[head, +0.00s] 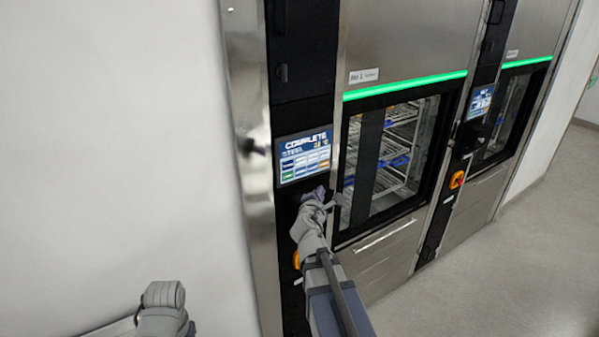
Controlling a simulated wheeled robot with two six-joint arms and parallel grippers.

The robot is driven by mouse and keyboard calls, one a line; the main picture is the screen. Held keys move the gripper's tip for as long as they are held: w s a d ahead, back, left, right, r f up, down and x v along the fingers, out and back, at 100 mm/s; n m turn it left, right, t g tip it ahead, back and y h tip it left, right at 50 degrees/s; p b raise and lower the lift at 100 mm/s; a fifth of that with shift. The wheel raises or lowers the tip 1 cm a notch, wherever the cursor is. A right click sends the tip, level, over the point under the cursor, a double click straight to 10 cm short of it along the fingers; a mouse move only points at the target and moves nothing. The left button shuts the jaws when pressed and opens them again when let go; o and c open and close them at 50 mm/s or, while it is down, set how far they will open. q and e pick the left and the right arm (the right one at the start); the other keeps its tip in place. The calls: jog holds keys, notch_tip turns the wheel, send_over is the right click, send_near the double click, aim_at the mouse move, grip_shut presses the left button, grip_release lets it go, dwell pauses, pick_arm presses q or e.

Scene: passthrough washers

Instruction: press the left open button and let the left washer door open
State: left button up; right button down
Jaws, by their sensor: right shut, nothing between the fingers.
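The left washer door (433,160) is a glass window in a black frame, and it looks shut. Racks with blue parts show behind the glass. Left of it, a black control column carries a lit screen (305,156) that reads "COMPLETE". My right gripper (331,198) is shut and empty, just below the screen, in front of the column and the door's lower left edge. I cannot make out the left open button; the gripper may cover it. I cannot tell if the fingertips touch the panel. Only a grey part of my left arm shows at the bottom left.
A green light strip (405,85) runs above the left door. An orange knob (457,179) sits on the column between the washers. The right washer door (500,118) stands farther right. Grey floor (500,260) is clear at the right; a white wall (110,130) fills the left.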

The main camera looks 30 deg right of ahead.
jog(key=shift+w, duration=0.1)
send_near(306, 173)
jog(key=shift+x, duration=2.25)
jog(key=shift+d, duration=0.2)
jog(key=shift+w, duration=0.25)
